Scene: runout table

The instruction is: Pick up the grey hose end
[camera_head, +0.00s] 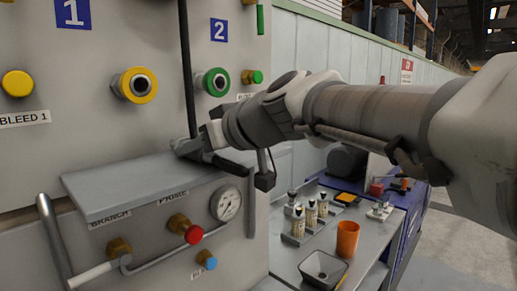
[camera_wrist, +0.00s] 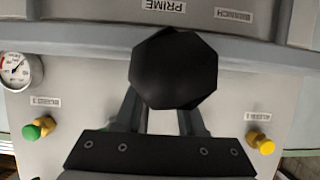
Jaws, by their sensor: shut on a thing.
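A thin dark hose (camera_head: 186,75) hangs straight down in front of the panel in the head view. Its lower end, the grey hose end, is at my gripper (camera_head: 197,146), over the grey ledge of the panel. My gripper is shut on it; the fingers and the arm hide most of it. In the wrist view, a black eight-sided shape (camera_wrist: 173,68) covers the fingertips, and the two fingers reach up to it from below. I cannot tell which part of the hose this shape is.
The panel has a yellow-ringed port (camera_head: 134,85), a green-ringed port (camera_head: 212,82), a protruding ledge (camera_head: 135,188), a gauge (camera_head: 226,203) and a red knob (camera_head: 193,234). A side table holds bottles, an orange cup (camera_head: 347,239) and a dark bowl (camera_head: 323,269).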

